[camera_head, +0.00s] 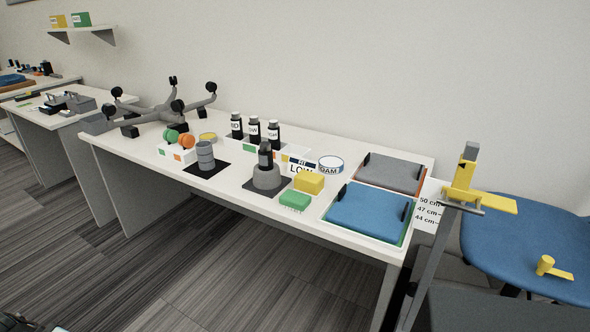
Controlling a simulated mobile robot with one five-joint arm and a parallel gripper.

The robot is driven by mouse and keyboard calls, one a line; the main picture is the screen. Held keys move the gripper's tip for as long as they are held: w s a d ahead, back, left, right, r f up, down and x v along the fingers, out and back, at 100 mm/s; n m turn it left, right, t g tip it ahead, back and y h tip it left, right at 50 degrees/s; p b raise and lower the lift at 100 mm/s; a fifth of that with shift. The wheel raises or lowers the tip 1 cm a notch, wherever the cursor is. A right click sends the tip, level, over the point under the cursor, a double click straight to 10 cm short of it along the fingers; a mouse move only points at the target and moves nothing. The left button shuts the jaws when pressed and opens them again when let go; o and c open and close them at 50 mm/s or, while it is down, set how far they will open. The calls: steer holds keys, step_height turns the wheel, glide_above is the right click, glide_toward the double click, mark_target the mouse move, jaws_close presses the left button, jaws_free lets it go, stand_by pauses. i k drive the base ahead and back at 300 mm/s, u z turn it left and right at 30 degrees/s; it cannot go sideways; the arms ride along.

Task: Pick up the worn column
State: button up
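No label marks any piece as the worn column. Two column-like pieces stand upright on the white table. One is a dark upright piece with a wide grey bell-shaped base (266,178), on a black mat (252,188) near the table's middle. The other is a shorter grey ribbed cylinder (205,155) on another black mat (218,170) to its left. I cannot tell which is the worn one. My gripper is not recognisable in view; only a dark cropped shape shows at the bottom left corner.
A five-legged caster base (165,113) lies at the table's far left. Bottles (254,130), a yellow block (309,183) and a green brush (295,200) crowd the bell base. Blue (368,212) and grey pads lie right. A height post (431,262) and blue seat (525,235) stand beyond.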

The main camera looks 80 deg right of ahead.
mark_target(264, 152)
steer(key=k, duration=0.1)
steer(key=u, duration=0.35)
steer(key=i, duration=1.15)
steer(key=z, duration=3.3)
